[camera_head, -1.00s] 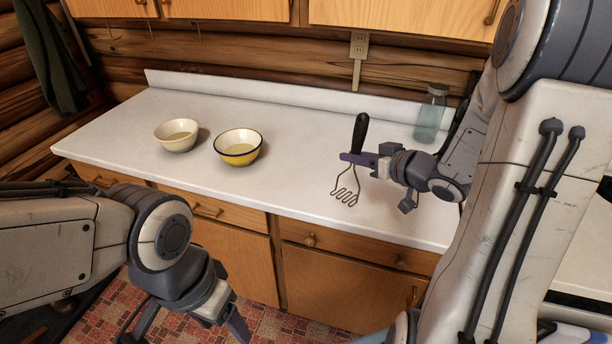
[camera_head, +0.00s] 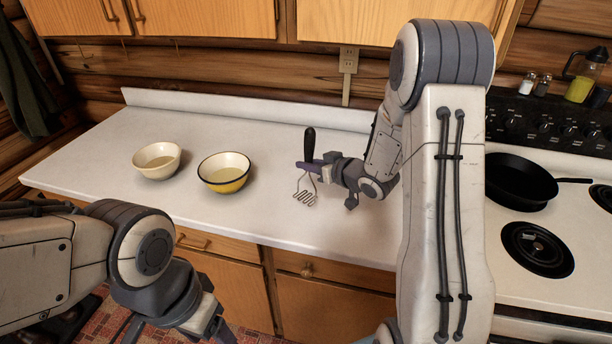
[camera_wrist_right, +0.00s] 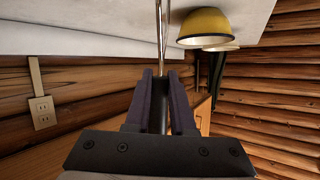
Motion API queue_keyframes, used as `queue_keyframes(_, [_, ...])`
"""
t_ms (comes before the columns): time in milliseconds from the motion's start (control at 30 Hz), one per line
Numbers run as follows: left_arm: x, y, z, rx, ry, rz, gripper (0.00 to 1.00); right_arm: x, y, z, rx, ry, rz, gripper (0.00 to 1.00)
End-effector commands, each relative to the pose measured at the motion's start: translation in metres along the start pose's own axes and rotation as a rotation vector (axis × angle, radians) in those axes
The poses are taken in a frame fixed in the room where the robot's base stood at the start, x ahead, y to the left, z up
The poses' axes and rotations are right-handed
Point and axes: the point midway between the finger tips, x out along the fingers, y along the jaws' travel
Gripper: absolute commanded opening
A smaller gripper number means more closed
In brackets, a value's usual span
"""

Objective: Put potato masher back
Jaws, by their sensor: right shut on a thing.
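The potato masher (camera_head: 309,141) has a black handle and a thin bent-wire head. My right gripper (camera_head: 308,166) is shut on its handle and holds it nearly upright, handle up and wire head down, over the white counter. I cannot tell whether the wire touches the counter. In the right wrist view the dark handle (camera_wrist_right: 158,118) sits between both fingers, with the thin metal shaft running up the picture. My left gripper (camera_head: 178,330) is low at the bottom edge, in front of the cabinets, its fingers apart and partly cut off. It appears empty.
A cream bowl (camera_head: 157,161) and a yellow bowl (camera_head: 224,173) stand on the counter (camera_head: 95,172) left of the masher. The stove at right carries a black pan (camera_head: 518,180). Shakers (camera_head: 527,83) and a yellow-filled jug (camera_head: 581,80) stand behind it. Cabinets hang above.

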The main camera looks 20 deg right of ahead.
Motion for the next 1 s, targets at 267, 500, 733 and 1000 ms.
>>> queue_keyframes(267, [-0.005, 0.0, 0.0, 0.0, 0.0, 0.0, 0.67, 0.018, 0.003, 0.017, 0.004, -0.003, 0.002, 0.0])
queue_keyframes(500, [-0.009, 0.001, -0.001, 0.0, 0.0, 0.0, 0.67, 0.027, 0.006, 0.039, 0.001, 0.002, 0.002, 0.0])
queue_keyframes(733, [-0.008, 0.001, -0.001, 0.0, 0.0, 0.0, 0.67, 0.027, 0.006, 0.039, 0.0, 0.003, 0.003, 0.0])
queue_keyframes(1000, [-0.006, 0.0, 0.0, 0.0, 0.0, 0.0, 0.67, 0.028, 0.006, 0.042, 0.0, 0.001, 0.002, 0.52])
